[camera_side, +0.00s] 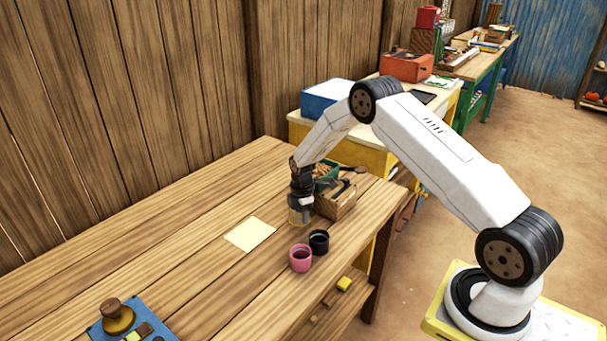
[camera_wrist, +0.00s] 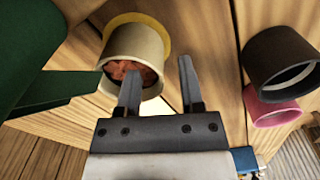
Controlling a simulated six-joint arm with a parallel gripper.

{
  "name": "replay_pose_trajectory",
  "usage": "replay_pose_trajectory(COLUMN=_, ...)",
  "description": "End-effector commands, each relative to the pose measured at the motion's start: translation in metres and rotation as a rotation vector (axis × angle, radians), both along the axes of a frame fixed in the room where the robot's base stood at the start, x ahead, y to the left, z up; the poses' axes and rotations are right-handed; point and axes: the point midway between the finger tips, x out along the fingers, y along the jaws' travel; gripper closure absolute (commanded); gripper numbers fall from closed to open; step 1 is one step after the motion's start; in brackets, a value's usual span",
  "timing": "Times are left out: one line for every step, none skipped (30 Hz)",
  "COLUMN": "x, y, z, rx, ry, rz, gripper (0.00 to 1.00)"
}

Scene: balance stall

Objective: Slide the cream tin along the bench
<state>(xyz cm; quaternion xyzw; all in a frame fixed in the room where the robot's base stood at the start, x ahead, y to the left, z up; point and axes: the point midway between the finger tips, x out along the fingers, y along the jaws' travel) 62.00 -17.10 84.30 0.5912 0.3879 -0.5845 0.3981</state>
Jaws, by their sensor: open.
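The cream tin (camera_wrist: 150,45) stands on the bench (camera_side: 185,232) with a yellow ring (camera_wrist: 162,25) at its base. Reddish-brown contents show in its mouth. In the side view the tin (camera_side: 296,215) is directly below my gripper (camera_side: 300,198) and partly hidden by it. In the wrist view my gripper (camera_wrist: 159,68) is open. Its left finger overlaps the tin's mouth and its right finger lies outside the tin's right wall. I cannot tell whether the left finger is inside the tin or touching it.
A black cup (camera_side: 319,242) and a pink cup (camera_side: 300,259) stand in front of the tin. A wooden crate (camera_side: 338,206) and a green box (camera_side: 325,171) are close behind and right. A pale yellow square (camera_side: 250,235) lies to the left, with bare bench around it.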

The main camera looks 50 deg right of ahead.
Motion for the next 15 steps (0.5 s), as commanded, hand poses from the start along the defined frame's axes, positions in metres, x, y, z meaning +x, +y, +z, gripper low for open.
replay_pose_trajectory(x=0.0001, y=0.0, z=0.0001, rx=0.0, ry=0.0, rz=0.0, gripper=0.52)
replay_pose_trajectory(x=0.0001, y=0.0, z=0.0001, rx=0.0, ry=0.0, rz=0.0, gripper=0.52)
replay_pose_trajectory(x=0.0001, y=0.0, z=0.0002, rx=0.0, ry=0.0, rz=0.0, gripper=0.52)
replay_pose_trajectory(x=0.0001, y=0.0, z=0.0002, rx=0.0, ry=0.0, rz=0.0, gripper=0.58)
replay_pose_trajectory(x=0.0001, y=0.0, z=0.0003, rx=0.0, ry=0.0, rz=0.0, gripper=0.67)
replay_pose_trajectory(x=0.0001, y=0.0, z=0.0003, rx=0.0, ry=0.0, rz=0.0, gripper=0.8)
replay_pose_trajectory(x=0.0001, y=0.0, z=0.0003, rx=0.0, ry=0.0, rz=0.0, gripper=0.9)
replay_pose_trajectory(x=0.0001, y=0.0, z=0.0004, rx=0.0, ry=0.0, rz=0.0, gripper=0.99)
replay_pose_trajectory(x=0.0001, y=0.0, z=0.0004, rx=0.0, ry=0.0, rz=0.0, gripper=1.0)
replay_pose_trajectory(x=0.0001, y=0.0, z=0.0004, rx=0.0, ry=0.0, rz=0.0, gripper=1.0)
replay_pose_trajectory(x=0.0001, y=0.0, z=0.0004, rx=0.0, ry=0.0, rz=0.0, gripper=1.0)
replay_pose_trajectory(x=0.0001, y=0.0, z=0.0004, rx=0.0, ry=0.0, rz=0.0, gripper=1.0)
replay_pose_trajectory(x=0.0001, y=0.0, z=0.0004, rx=0.0, ry=0.0, rz=0.0, gripper=1.0)
replay_pose_trajectory(x=0.0001, y=0.0, z=0.0004, rx=0.0, ry=0.0, rz=0.0, gripper=1.0)
replay_pose_trajectory(x=0.0001, y=0.0, z=0.0004, rx=0.0, ry=0.0, rz=0.0, gripper=1.0)
